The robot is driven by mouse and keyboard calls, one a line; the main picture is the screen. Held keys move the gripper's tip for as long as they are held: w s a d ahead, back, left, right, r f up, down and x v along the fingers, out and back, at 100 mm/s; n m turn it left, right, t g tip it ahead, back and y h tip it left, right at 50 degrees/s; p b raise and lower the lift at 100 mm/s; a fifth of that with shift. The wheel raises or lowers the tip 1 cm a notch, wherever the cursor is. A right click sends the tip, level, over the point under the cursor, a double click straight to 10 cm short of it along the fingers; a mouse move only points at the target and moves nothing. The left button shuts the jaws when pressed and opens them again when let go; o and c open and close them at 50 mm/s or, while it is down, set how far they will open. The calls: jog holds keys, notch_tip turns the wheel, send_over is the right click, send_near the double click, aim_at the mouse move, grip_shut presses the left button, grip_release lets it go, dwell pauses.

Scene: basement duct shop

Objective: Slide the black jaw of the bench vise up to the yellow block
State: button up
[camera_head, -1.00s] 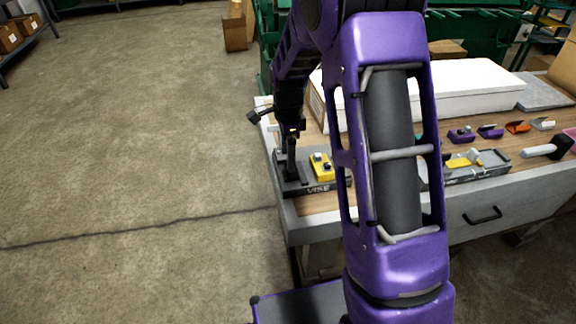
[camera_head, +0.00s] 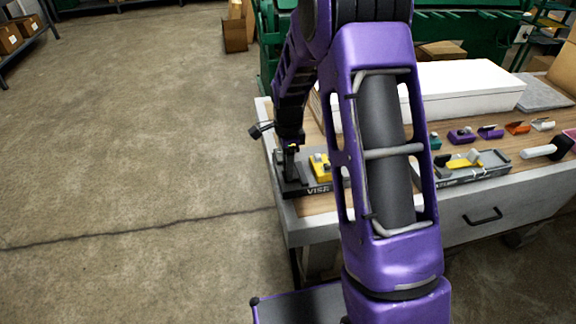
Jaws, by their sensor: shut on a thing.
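The bench vise, a dark grey base marked VISE (camera_head: 318,190), sits at the left front corner of the workbench. The yellow block (camera_head: 319,168) stands on it, its right side partly hidden by my arm. The black jaw (camera_head: 290,170) is upright on the left part of the vise, with a small gap between it and the block. My gripper (camera_head: 290,149) is over the vise at the top of the black jaw and shut on it; the fingertips are small and dark against it.
My purple arm crosses the middle of the view and hides part of the workbench (camera_head: 325,205). A long white box (camera_head: 460,85) lies behind. Open floor is at left.

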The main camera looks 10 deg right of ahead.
grip_shut()
dwell(0.8)
jog(key=shift+d, duration=2.5)
jog(key=o, duration=1.1)
grip_release()
jog(key=shift+r, duration=0.1)
notch_tip(320, 180, up, 17)
jog(key=shift+r+p, duration=0.15)
jog(key=shift+p, duration=0.2)
